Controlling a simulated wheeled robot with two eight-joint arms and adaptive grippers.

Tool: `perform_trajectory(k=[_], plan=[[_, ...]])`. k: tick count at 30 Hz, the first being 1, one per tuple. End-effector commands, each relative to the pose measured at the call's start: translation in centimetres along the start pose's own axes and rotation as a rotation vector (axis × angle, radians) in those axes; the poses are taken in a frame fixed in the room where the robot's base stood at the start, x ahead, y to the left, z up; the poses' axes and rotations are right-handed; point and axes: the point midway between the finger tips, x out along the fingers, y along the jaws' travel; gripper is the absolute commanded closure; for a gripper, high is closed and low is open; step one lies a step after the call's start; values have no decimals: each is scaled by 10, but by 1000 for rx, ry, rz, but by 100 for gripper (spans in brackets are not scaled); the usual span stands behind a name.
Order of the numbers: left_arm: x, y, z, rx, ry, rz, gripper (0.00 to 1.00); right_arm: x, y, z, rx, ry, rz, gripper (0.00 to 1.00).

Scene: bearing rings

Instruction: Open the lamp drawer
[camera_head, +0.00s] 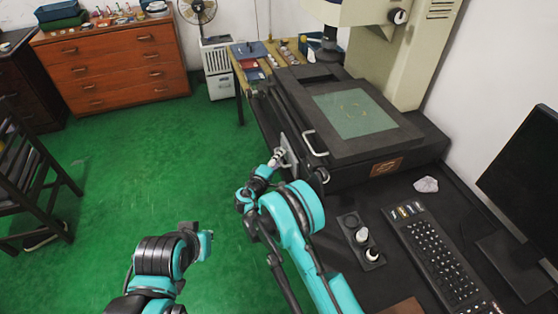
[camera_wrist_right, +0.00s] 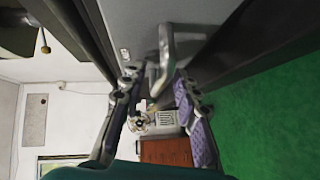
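The lamp drawer appears to be the pale grey panel (camera_head: 289,148) on the side of the dark machine. In the right wrist view a grey bar handle (camera_wrist_right: 167,45) stands out from a grey face (camera_wrist_right: 135,25). My right gripper (camera_head: 277,158) is close to that panel in the head view. In the wrist view its two fingers (camera_wrist_right: 157,80) are spread apart, with the handle's near end between them. I cannot tell whether they touch it. My left gripper (camera_head: 204,243) hangs over the green floor, away from the machine; its finger opening is not clear.
A larger loop handle (camera_head: 315,144) sits on the machine beside my right gripper. A keyboard (camera_head: 435,255), a dark holder with small bottles (camera_head: 361,242) and a monitor (camera_head: 525,190) occupy the desk. Green floor (camera_head: 150,160) is free to the left, before a wooden dresser (camera_head: 110,70).

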Motion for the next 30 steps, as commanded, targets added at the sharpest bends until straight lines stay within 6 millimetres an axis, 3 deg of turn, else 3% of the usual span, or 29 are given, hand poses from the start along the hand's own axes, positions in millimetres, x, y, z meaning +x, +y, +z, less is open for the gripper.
perform_trajectory(k=[5,9,18,30], plan=[[0,0,0,0,0,0,100,0,0,0,0,0,0,69],[0,0,0,0,0,0,100,0,0,0,0,0,0,100],[0,0,0,0,0,0,100,-6,-2,-7,0,2,-1,100],[0,0,0,0,0,0,100,-73,-22,-74,0,4,-2,100]])
